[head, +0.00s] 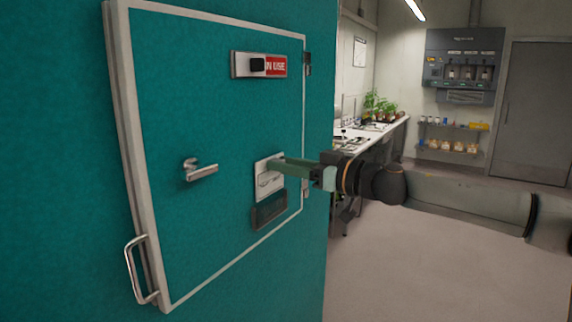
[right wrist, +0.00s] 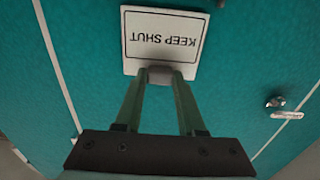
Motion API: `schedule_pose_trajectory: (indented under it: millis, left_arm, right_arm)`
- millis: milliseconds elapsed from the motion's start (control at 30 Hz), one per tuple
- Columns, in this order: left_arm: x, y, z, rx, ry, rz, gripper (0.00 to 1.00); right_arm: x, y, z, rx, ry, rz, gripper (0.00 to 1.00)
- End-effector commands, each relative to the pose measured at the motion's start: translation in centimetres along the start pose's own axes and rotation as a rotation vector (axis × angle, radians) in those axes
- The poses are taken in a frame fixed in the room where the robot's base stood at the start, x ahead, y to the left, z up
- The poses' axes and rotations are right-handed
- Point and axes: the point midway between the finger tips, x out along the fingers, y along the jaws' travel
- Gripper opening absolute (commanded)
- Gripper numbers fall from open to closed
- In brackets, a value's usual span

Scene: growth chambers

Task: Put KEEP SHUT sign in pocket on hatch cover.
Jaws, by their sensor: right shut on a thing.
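The white KEEP SHUT sign (head: 262,188) is upright in front of the teal hatch cover (head: 225,130). My right gripper (head: 274,166) is shut on the sign at its upper part. In the right wrist view the sign (right wrist: 163,24) shows with its lettering upside down, and the fingers (right wrist: 159,76) pinch a grey tab at its edge. The dark, see-through pocket (head: 268,212) is on the hatch cover just below the sign. Whether the sign's lower edge touches the pocket I cannot tell. My left gripper is out of view.
A lever latch (head: 200,171) is left of the sign on the cover. An IN USE slider plate (head: 259,65) is above. A bar handle (head: 135,270) is at lower left. A bench with plants (head: 378,106) stands behind on the right. The floor (head: 430,270) at right is clear.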

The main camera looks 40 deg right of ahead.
Motion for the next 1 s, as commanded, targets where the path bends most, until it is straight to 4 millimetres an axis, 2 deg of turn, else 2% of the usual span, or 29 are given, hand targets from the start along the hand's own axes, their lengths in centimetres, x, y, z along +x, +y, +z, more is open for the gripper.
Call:
schedule_pose_trajectory:
  millis: [1000]
  left_arm:
    - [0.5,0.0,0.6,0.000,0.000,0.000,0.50]
  right_arm:
    - [0.0,0.0,1.0,0.000,0.000,0.000,0.00]
